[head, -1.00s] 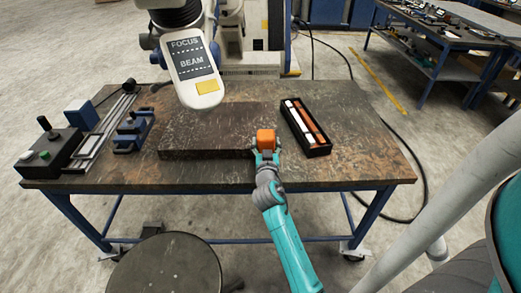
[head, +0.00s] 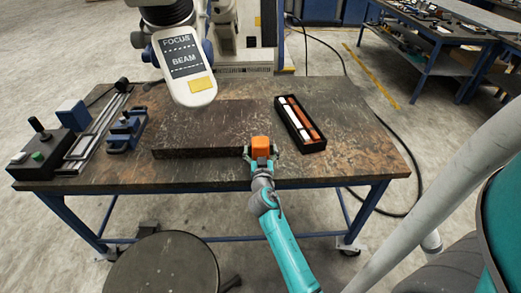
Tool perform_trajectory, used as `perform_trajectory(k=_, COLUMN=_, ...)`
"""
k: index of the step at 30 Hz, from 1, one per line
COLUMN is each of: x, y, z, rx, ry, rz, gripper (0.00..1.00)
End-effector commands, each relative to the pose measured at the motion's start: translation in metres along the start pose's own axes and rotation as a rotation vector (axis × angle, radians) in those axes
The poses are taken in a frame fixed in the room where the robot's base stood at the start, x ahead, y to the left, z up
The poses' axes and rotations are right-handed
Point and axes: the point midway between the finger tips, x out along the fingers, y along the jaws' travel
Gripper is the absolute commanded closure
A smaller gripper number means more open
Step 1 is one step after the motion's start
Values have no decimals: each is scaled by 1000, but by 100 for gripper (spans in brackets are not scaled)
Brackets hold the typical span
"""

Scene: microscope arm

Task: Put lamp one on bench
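The bench (head: 345,165) has a worn brown top on a blue frame. My gripper (head: 261,151) is over its front edge, right of centre, beside the right end of a raised dark slab. An orange block (head: 261,144) shows at the gripper, between its finger sides; I cannot tell whether it is held or part of my gripper. The fingertips are too small and hidden to judge. A black open tray (head: 315,146) on the bench holds white rods (head: 292,117) and an orange-brown rod (head: 302,117). No label shows which thing is lamp one.
The dark slab (head: 205,127) lies mid-bench. A white arm head marked FOCUS and BEAM (head: 184,65) hangs above it. A control box (head: 42,147), a rail and blue fixtures stand at left. A round stool (head: 163,265) is in front.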

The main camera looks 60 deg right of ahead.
Motion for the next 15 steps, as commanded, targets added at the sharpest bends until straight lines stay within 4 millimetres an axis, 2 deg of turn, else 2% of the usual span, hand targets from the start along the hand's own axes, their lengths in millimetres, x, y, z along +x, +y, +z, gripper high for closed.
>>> perform_trajectory(k=10, x=-1, y=0, z=-3, rx=1, ry=0, rz=-1, gripper=7)
perform_trajectory(k=15, x=-23, y=-1, z=-2, rx=-1, ry=-1, rz=-3, gripper=7)
